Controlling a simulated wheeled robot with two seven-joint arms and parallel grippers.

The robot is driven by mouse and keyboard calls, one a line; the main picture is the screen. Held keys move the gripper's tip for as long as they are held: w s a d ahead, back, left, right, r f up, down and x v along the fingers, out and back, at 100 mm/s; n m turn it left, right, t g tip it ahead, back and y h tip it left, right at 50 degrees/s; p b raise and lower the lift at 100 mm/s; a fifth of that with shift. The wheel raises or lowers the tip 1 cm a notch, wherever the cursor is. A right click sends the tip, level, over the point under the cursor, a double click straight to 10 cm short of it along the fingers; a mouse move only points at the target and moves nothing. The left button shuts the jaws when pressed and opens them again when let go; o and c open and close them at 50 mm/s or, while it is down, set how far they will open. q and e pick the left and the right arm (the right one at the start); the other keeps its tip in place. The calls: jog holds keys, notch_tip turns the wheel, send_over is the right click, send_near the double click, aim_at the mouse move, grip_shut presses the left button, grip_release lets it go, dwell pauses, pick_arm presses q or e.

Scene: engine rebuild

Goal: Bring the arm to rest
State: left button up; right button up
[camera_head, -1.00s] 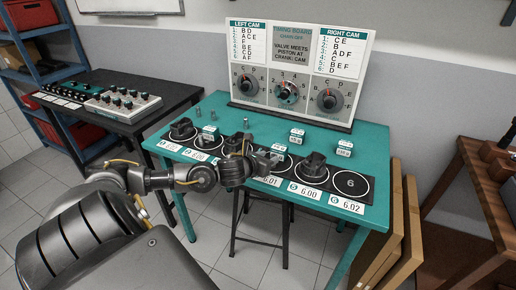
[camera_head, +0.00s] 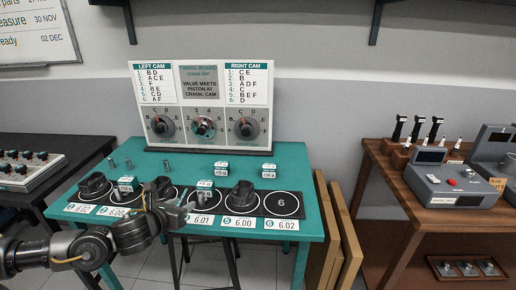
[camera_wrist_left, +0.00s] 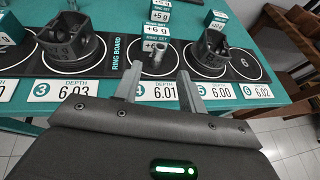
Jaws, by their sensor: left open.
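My left arm (camera_head: 60,250) comes in from the left in the head view. Its gripper (camera_head: 184,205) is over the front edge of the teal table (camera_head: 310,225), near the middle of the ring board (camera_head: 262,208). In the left wrist view the gripper (camera_wrist_left: 160,88) is open, its two fingers apart. A small grey metal pin (camera_wrist_left: 157,58) shows beyond and between the fingertips, by the board's 6.01 place; I cannot tell whether anything touches it. Dark pistons stand on the board, one at the left (camera_head: 95,185) and one at the right (camera_head: 242,194). My right gripper does not show.
The timing board (camera_head: 203,100) stands at the table's back. Several ring set boxes (camera_head: 268,170) and small metal pins (camera_head: 166,165) stand on the table. A wooden bench (camera_head: 400,205) with a grey device (camera_head: 455,185) is at right. Wooden panels (camera_head: 345,235) lean between them.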

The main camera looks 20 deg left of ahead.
pick_arm(q)
jog(key=s+d+f+n+g, duration=0.2)
jog(key=s+d+f+n, duration=0.2)
jog(key=f+n, duration=0.25)
jog(key=s+d+f+n+g, duration=0.2)
jog(key=s+d+f+n, duration=0.25)
jog(key=f+n, duration=0.2)
jog(key=s+d+f+n+g+h, duration=0.1)
jog(key=s+d+f+n+g, duration=0.25)
jog(key=s+d+n, duration=0.4)
jog(key=s+d+f+n+g+h, duration=0.15)
jog(key=s+d+f+n, duration=0.25)
jog(key=s+n, duration=0.6)
notch_tip(320, 180, down, 24)
jog(key=w+n+g, duration=0.1)
jog(key=n+g, duration=0.1)
jog(key=s+a+f+g, duration=0.1)
jog(key=s+a+f, duration=0.2)
jog(key=s+f, duration=1.4)
jog(key=shift+s+a+f+y, duration=0.15)
jog(key=shift+f+y, duration=0.2)
jog(key=shift+f, duration=0.3)
